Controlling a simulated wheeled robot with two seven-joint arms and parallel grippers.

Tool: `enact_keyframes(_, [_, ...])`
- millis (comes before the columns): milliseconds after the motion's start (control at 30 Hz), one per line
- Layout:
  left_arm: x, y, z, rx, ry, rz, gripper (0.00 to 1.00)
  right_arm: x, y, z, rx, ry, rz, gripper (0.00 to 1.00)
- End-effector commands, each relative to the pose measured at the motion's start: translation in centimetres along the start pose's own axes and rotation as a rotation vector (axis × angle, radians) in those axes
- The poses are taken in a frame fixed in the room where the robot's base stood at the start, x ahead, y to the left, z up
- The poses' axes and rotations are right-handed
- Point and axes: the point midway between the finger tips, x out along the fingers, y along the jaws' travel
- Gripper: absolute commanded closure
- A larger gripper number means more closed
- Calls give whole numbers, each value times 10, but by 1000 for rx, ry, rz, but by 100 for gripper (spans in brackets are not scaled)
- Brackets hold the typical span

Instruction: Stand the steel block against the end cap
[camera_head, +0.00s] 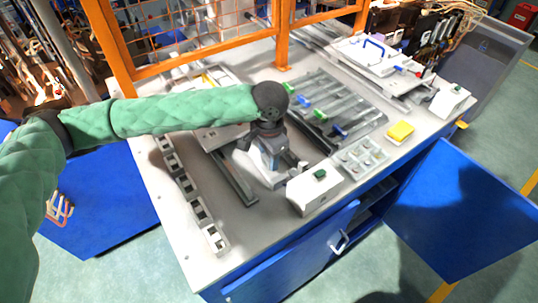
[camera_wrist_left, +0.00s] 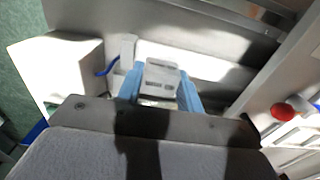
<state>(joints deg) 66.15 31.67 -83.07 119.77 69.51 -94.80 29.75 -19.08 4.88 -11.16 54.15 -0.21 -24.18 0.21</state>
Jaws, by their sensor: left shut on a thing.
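My left gripper (camera_head: 268,160) reaches down over the middle of the table, its arm in a green sleeve. In the left wrist view its two blue fingers (camera_wrist_left: 160,92) are shut on a pale grey block with dark slots, which I take to be the steel block (camera_wrist_left: 161,75). The block is just above or on a light surface; I cannot tell which. A small white upright piece (camera_wrist_left: 126,52) stands beside the left finger. I cannot tell whether it is the end cap. In the head view the gripper largely hides the block. My right gripper is not in view.
A white box with a green top (camera_head: 315,190) stands right of the gripper. A grey tray of round parts (camera_head: 361,158) and a yellow block (camera_head: 400,131) lie farther right. Long rails (camera_head: 340,103) lie behind. A row of square holders (camera_head: 188,187) lines the left edge. Orange fencing bounds the back.

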Motion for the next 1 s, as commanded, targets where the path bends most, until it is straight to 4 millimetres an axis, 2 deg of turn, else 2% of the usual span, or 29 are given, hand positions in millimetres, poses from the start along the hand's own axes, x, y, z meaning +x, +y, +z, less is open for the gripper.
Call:
enact_keyframes(267, [13,0,0,-1,0,0,97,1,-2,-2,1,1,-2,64])
enact_keyframes(500, [20,0,0,0,0,0,97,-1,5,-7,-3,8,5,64])
enact_keyframes(733, [22,0,0,0,0,0,97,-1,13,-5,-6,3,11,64])
enact_keyframes(1000, [22,0,0,0,0,0,97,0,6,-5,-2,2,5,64])
